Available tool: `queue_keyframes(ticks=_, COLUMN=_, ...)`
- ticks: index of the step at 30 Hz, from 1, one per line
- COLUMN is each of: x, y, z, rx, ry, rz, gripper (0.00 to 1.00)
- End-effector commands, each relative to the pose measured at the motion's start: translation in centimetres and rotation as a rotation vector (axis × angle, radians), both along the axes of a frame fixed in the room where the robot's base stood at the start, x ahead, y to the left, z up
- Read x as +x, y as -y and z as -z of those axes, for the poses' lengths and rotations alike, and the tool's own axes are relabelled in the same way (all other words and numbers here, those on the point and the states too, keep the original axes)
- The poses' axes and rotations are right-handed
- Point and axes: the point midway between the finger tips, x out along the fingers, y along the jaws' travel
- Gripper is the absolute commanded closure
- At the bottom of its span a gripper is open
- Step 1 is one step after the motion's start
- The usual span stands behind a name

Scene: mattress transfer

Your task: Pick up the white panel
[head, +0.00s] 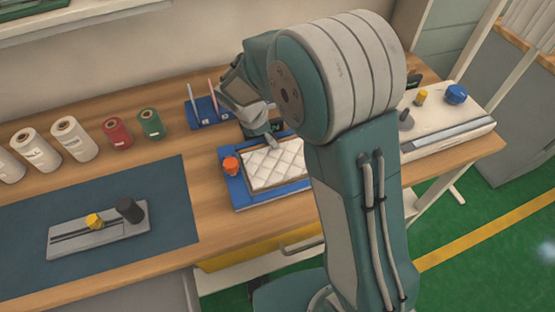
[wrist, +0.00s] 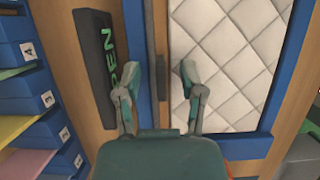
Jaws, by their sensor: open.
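The white panel (head: 268,165) is a quilted, diamond-patterned pad with a thin brown edge. It lies flat in a blue tray (head: 240,197) on the wooden bench. In the wrist view the panel (wrist: 235,65) fills the right half, inside the blue tray frame (wrist: 285,80). My gripper (wrist: 157,78) is open and empty, with its fingers spread. The right finger appears over the panel's left edge, the left finger over the tray's side. Height above the panel is hard to tell. In the head view my arm hides the panel's right part, and my gripper (head: 268,138) is at its far edge.
Rolls (head: 74,139) line the back left. A fixture (head: 98,230) sits on the dark mat (head: 160,190). A dark "OPEN" sign (wrist: 97,60) is beside the tray.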

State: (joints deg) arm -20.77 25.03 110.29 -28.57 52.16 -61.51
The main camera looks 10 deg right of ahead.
Motion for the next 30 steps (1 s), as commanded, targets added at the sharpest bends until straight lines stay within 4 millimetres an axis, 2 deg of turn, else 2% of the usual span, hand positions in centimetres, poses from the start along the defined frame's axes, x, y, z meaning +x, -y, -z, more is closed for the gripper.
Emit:
queue_keyframes(ticks=5, x=0.0, y=0.0, z=0.0, rx=0.000, ry=0.001, rz=0.000, gripper=0.49)
queue_keyframes(ticks=6, x=0.0, y=0.0, z=0.0, rx=0.000, ry=0.000, rz=0.001, gripper=0.57)
queue_keyframes(ticks=9, x=0.0, y=0.0, z=0.0, rx=0.000, ry=0.000, rz=0.001, gripper=1.00)
queue_keyframes(ticks=23, x=0.0, y=0.0, z=-0.1, rx=0.000, ry=0.000, rz=0.001, gripper=1.00)
queue_keyframes(ticks=30, x=0.0, y=0.0, z=-2.5, rx=0.002, ry=0.004, rz=0.002, gripper=1.00)
